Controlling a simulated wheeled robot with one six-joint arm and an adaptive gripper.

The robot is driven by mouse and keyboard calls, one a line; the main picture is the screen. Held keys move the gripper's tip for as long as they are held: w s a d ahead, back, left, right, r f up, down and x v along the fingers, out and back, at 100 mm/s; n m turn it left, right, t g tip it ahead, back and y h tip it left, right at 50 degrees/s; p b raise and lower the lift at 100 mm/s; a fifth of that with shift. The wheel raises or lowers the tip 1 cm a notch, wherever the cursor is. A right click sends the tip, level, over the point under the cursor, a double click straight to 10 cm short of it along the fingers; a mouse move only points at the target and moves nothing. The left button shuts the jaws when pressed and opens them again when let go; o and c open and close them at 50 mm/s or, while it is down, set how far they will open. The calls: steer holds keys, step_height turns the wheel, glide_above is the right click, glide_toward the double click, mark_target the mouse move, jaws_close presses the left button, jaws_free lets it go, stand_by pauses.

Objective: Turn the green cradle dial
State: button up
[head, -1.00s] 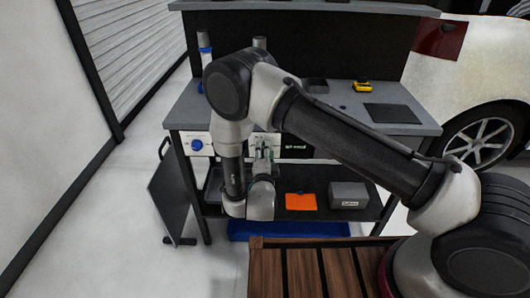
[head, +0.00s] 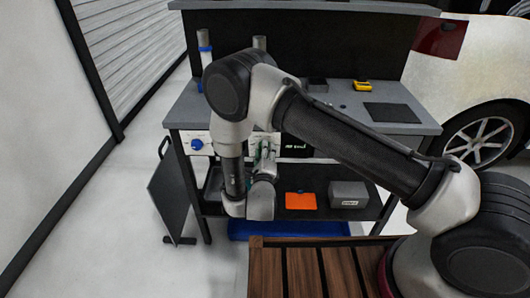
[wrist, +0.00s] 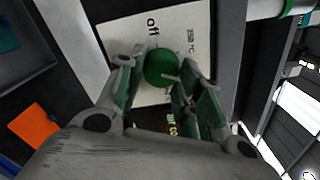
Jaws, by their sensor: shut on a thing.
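The green cradle dial (wrist: 162,68) is a round green knob on a white panel (wrist: 196,38) with the printed word "off" beside it. A pale line shows on the knob's face. My gripper (wrist: 160,84) has its green-padded fingers closed on opposite sides of the dial. In the head view my gripper (head: 263,152) is at the front panel of the workbench, and the arm and fingers hide the dial there.
A blue dial (head: 197,144) sits on the panel to the left. The workbench (head: 345,100) carries a yellow item (head: 362,86) and a dark mat (head: 391,113). An orange item (head: 301,200) and a grey box (head: 348,194) lie on the lower shelf.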

stand_by(0.3)
steer(key=o, duration=1)
steer(key=shift+o, duration=0.2)
steer(key=s, duration=0.7)
steer(key=shift+s, duration=0.25)
steer(key=shift+a, duration=0.1)
